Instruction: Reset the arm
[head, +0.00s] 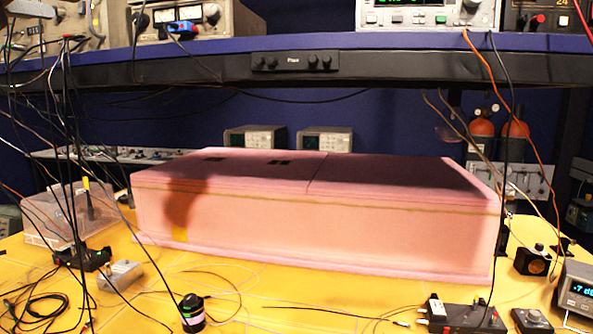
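A long pink foam enclosure (330,228) sits on the yellow tabletop and looks closed. Its flat lid (385,176) has a seam across it and two small dark slots towards the left. A darker shadow-like patch falls on the left part of its front face. Neither of my grippers shows in the head view, and I cannot make out either arm.
Cables hang at the left over a clear plastic box (65,215). A black cylinder (191,312), a small metal box (121,274) and a black device (462,316) stand in front. A shelf (300,65) with instruments spans above. A display unit (577,288) stands at right.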

